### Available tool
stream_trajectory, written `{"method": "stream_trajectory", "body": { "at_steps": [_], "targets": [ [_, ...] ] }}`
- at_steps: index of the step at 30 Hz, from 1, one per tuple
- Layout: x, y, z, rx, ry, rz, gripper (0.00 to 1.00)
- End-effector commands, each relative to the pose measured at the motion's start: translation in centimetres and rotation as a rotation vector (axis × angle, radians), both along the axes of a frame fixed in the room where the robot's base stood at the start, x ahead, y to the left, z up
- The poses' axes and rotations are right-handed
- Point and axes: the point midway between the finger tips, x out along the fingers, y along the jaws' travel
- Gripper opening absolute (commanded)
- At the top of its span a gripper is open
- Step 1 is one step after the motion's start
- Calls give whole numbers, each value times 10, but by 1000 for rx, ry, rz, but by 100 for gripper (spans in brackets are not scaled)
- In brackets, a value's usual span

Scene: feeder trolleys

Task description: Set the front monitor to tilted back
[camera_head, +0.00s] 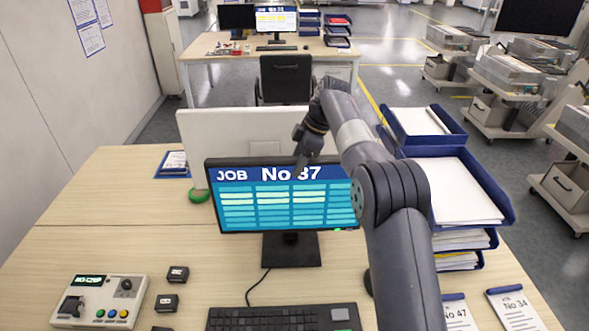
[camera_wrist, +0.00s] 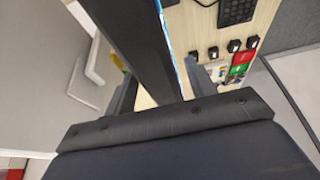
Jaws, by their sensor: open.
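The front monitor (camera_head: 287,196) stands on the desk on a black stand, its screen reading "JOB No 37" and facing me. It looks about upright; its exact tilt is hard to judge. My gripper (camera_head: 302,160) is at its top edge, right of the middle, with one finger in front of the screen. In the wrist view, the front monitor's dark top edge (camera_wrist: 135,40) runs between the two spread fingers of my gripper (camera_wrist: 157,82). The jaws are open, and I cannot tell whether either finger touches it.
A white-backed monitor (camera_head: 240,125) stands close behind. Blue paper trays (camera_head: 508,205) are stacked at the right, beside my arm. A keyboard (camera_head: 285,318), a control box (camera_head: 100,300) and small black blocks (camera_head: 166,303) lie in front. The desk's left side is mostly clear.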

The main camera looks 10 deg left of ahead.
Motion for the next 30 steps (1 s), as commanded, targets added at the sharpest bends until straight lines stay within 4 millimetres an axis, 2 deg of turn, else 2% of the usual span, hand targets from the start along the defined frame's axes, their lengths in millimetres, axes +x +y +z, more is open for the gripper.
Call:
{"method": "stream_trajectory", "body": {
  "at_steps": [6, 17, 30],
  "targets": [
    [-3, 9, -22, 0, 1, 2, 53],
    [-3, 11, -26, 0, 0, 1, 52],
    [-3, 11, -26, 0, 0, 0, 16]
  ]
}}
